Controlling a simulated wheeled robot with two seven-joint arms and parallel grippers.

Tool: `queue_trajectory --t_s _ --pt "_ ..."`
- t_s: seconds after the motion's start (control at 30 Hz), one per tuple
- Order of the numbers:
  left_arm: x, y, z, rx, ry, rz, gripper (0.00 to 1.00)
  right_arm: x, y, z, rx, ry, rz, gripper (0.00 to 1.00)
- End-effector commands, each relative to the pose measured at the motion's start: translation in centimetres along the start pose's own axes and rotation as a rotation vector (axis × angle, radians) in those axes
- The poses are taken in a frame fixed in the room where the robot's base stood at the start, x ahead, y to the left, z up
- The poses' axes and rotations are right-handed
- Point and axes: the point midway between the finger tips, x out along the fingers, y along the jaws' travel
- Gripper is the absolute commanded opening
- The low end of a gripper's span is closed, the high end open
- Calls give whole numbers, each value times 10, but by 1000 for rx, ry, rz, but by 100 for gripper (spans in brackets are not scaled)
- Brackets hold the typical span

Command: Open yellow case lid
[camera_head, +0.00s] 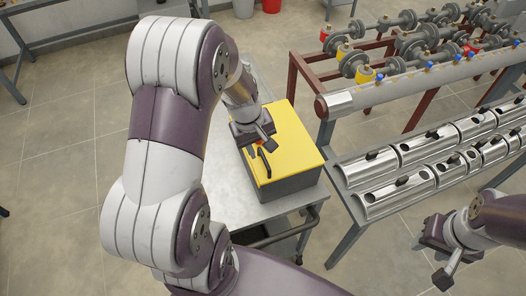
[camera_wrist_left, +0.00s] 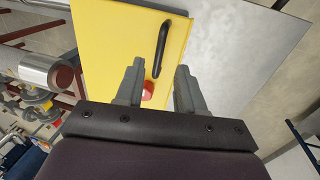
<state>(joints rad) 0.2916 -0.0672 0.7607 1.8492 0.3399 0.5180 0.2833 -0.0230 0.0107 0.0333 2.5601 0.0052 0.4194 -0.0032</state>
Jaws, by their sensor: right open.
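The case has a yellow lid (camera_head: 290,142) on a grey body (camera_head: 290,186) and stands on a metal cart; the lid is shut. A black handle (camera_head: 264,162) is on the lid, and it also shows in the left wrist view (camera_wrist_left: 161,48). My left gripper (camera_head: 266,146) is above the lid beside the handle. In the left wrist view its two fingers (camera_wrist_left: 156,72) are apart with nothing held, and the handle lies beyond their tips. A red piece (camera_wrist_left: 148,90) shows between the fingers. My right gripper (camera_head: 442,267) is open and empty at the lower right, away from the case.
The cart top (camera_head: 232,200) is bare around the case, with a dark push bar (camera_head: 287,228) at its front. A rack with shiny metal cylinders (camera_head: 398,194) stands close on the right. Behind it, a red frame (camera_head: 325,75) holds pipe fittings.

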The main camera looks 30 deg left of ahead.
Motion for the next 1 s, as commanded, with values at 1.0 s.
queue_trajectory --t_s 1.0 --pt "44 2 -1 4 1 1 0 -6 0 -1 0 0 0 43"
